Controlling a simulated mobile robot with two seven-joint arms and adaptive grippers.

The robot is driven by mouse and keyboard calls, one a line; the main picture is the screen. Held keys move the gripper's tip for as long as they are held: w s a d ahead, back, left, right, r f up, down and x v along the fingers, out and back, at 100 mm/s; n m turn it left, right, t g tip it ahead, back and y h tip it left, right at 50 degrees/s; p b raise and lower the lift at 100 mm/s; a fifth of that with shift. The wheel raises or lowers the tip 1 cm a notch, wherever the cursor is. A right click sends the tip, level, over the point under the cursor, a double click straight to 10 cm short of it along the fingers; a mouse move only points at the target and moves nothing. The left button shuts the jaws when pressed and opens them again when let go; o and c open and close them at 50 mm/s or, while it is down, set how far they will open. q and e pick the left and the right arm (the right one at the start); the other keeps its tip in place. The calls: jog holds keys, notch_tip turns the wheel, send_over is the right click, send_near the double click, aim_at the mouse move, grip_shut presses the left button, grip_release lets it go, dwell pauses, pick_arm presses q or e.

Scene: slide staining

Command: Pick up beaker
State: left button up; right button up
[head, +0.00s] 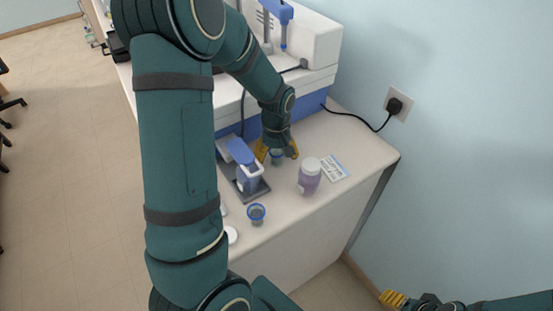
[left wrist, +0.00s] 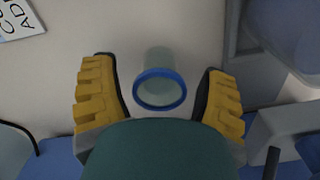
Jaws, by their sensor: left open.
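A small clear beaker with a blue rim (left wrist: 160,91) stands on the counter in the left wrist view, between the two yellow fingers of my left gripper. A gap shows on each side of it, and the fingers are open and not touching it. In the head view the same beaker (head: 277,158) is partly hidden by my left gripper (head: 278,152), which points down over it. My right gripper (head: 393,299) shows at the lower right of the head view, away from the counter; its opening is unclear.
A purple jar with a white lid (head: 309,178) and a printed card (head: 334,168) lie right of my left gripper. A blue and white device (head: 247,172) is close on its left. A large white machine (head: 312,48) stands behind.

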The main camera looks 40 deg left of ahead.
pick_arm(q)
jog(key=shift+f, duration=0.5)
jog(key=c, duration=1.2)
jog(key=shift+o, duration=0.2)
jog(key=shift+r, duration=0.1)
